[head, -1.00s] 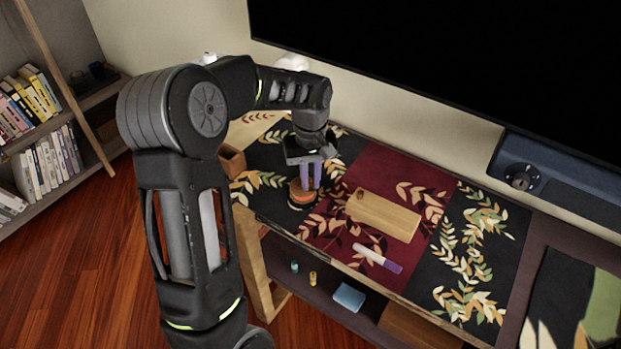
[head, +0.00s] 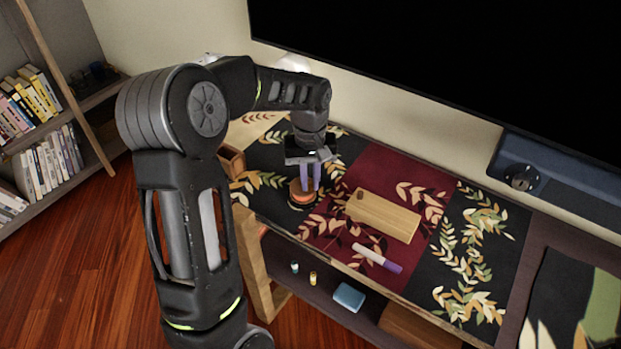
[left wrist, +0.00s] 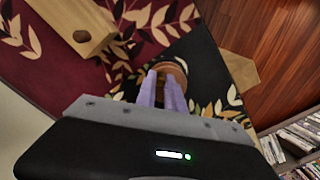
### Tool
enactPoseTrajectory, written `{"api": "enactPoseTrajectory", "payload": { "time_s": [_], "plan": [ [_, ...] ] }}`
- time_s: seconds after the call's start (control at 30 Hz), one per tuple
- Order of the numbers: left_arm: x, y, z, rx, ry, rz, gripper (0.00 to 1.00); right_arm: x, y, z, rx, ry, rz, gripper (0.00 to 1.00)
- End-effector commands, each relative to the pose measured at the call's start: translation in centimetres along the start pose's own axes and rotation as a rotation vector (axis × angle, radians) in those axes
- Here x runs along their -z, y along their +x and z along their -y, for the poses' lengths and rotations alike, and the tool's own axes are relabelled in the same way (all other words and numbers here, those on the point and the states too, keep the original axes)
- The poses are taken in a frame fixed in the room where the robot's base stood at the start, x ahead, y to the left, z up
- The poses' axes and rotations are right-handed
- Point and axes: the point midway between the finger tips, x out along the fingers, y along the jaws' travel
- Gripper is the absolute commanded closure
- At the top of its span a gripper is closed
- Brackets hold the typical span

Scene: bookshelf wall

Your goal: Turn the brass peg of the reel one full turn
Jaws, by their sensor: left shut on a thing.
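The reel (head: 301,199), a round piece with an orange-brown top and dark lower part, stands on the dark leaf-patterned cloth near the front edge of the table. It also shows in the left wrist view (left wrist: 181,69), partly behind my fingers. My left gripper (head: 311,190) points down over the reel, its two purple fingers shut at the top of it; the fingers also show in the left wrist view (left wrist: 161,76). The brass peg is hidden between or behind the fingertips. My right gripper is not in view.
A wooden board (head: 383,216) with a hole and a white-and-purple marker (head: 377,258) lie right of the reel. A small wooden box (head: 232,160) stands to the left. A large dark screen (head: 450,60) hangs behind. Small items sit on the shelf below.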

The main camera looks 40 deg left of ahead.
Motion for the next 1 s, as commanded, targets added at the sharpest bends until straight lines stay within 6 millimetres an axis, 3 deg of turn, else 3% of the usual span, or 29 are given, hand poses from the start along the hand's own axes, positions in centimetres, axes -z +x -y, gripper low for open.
{"api": "enactPoseTrajectory", "payload": {
  "time_s": [1.0],
  "plan": [
    [-0.6,-0.2,1.7,0.000,0.895,-0.002,1.00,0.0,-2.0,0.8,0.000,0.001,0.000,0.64]
  ]
}}
